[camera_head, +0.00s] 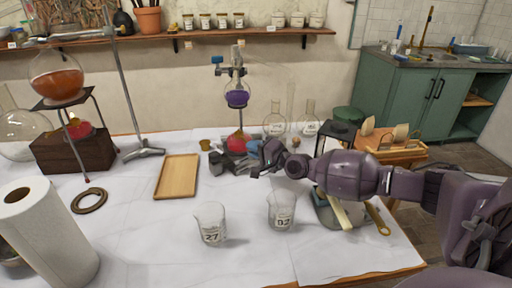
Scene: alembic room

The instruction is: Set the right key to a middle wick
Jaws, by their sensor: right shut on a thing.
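A small burner with a red body (238,142) stands under the round flask of purple liquid (236,98) on its stand, at the middle back of the table. My right gripper (260,160) reaches in from the right to the burner's right side. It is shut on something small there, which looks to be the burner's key. The key itself is hidden by the fingers, so its setting cannot be told. A second red burner (80,130) sits at the left under a flask of orange liquid (57,80). My left gripper is not in view.
Beakers marked 27 (211,226) and 02 (282,212) stand in front. A wooden tray (177,176) lies left of the burner. Small dark jars and glass flasks (275,120) crowd near my gripper. A paper towel roll (45,235) stands front left.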

